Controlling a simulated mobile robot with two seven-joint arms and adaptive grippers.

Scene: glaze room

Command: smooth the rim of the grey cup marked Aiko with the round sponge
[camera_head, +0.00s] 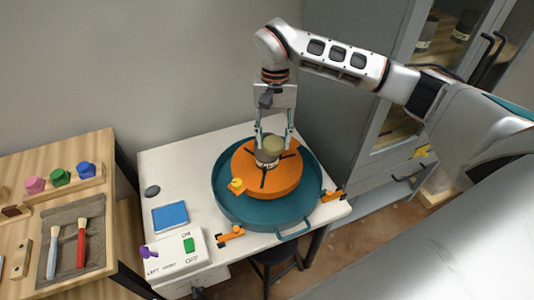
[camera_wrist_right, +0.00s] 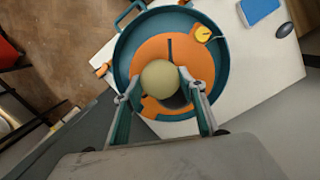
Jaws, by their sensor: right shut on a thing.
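A grey cup (camera_head: 266,158) with a pale label band stands at the middle of the orange wheel head (camera_head: 288,181); I cannot read a name on it. My right gripper (camera_head: 272,143) points down over the cup, shut on the round yellow-green sponge (camera_head: 275,145). The sponge is at the cup's rim, over its right side; I cannot tell whether they touch. In the right wrist view the sponge (camera_wrist_right: 160,78) sits between the fingertips and hides most of the cup. My left gripper is not in view.
A teal basin (camera_head: 226,199) surrounds the wheel head on a white table. A control box (camera_head: 178,250), blue pad (camera_head: 170,217) and dark oval piece (camera_head: 152,191) lie left. A wooden bench (camera_head: 95,150) holds brushes and coloured knobs. A grey cabinet (camera_head: 345,100) stands behind right.

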